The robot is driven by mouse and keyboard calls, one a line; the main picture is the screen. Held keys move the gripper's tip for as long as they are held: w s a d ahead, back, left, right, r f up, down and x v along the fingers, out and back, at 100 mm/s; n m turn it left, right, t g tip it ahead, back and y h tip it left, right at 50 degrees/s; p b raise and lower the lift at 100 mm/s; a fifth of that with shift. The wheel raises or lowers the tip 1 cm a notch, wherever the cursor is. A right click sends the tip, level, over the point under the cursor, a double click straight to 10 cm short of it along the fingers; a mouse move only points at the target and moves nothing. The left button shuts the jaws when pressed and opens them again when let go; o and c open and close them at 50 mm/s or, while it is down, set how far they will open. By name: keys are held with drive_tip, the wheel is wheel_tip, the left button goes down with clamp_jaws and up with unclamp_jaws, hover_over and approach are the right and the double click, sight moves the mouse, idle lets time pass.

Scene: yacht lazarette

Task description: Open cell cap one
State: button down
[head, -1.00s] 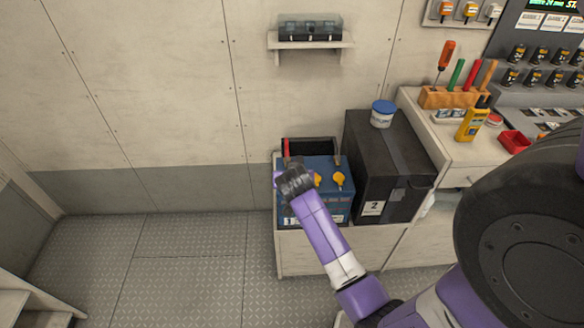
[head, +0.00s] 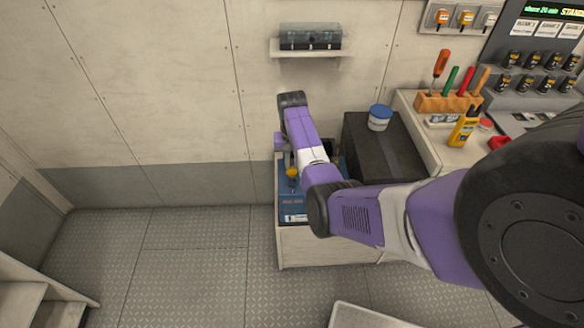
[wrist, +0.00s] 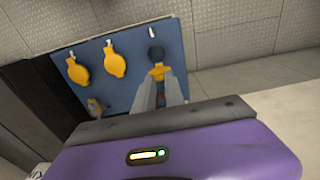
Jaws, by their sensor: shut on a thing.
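The blue battery (wrist: 125,62) has a row of yellow cell caps on its top in the wrist view. My gripper (wrist: 160,82) is shut on the rightmost yellow cap (wrist: 157,72). The middle cap (wrist: 114,62) and the left cap (wrist: 77,71) lie flat on the top, apart from my gripper. In the head view the battery (head: 293,214) is partly covered by my arm, with one yellow cap (head: 292,173) showing. My fingertips are hidden there.
A black box (head: 385,150) with a blue-lidded tub (head: 380,117) on it stands right of the battery. A wall shelf (head: 311,48) holds a clear-lidded case above. A workbench with a tool rack (head: 450,102) is further right. The floor at left is clear.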

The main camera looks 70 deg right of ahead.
drive_tip(key=shift+w+d+f+g+y+b, duration=0.25)
drive_tip(key=shift+d+y+b, duration=0.3)
drive_tip(key=shift+b, duration=0.9)
drive_tip(key=shift+w+d+f+g+y+b, duration=0.1)
drive_tip(key=shift+d+f+g+y+b, duration=0.15)
drive_tip(key=shift+y+b, duration=0.8)
drive_tip(key=b, duration=0.4)
drive_tip(key=shift+w+d, duration=0.15)
drive_tip(key=shift+d, duration=0.2)
drive_tip(key=shift+d+r+g+y+b, duration=0.15)
drive_tip(key=shift+g+y+b, duration=0.25)
drive_tip(key=shift+b, duration=0.6)
drive_tip(key=c, duration=1.4)
unclamp_jaws()
drive_tip(key=b+v, duration=0.1)
drive_tip(key=v, duration=0.6)
drive_tip(key=shift+d+r, duration=0.2)
drive_tip(key=shift+r, duration=0.15)
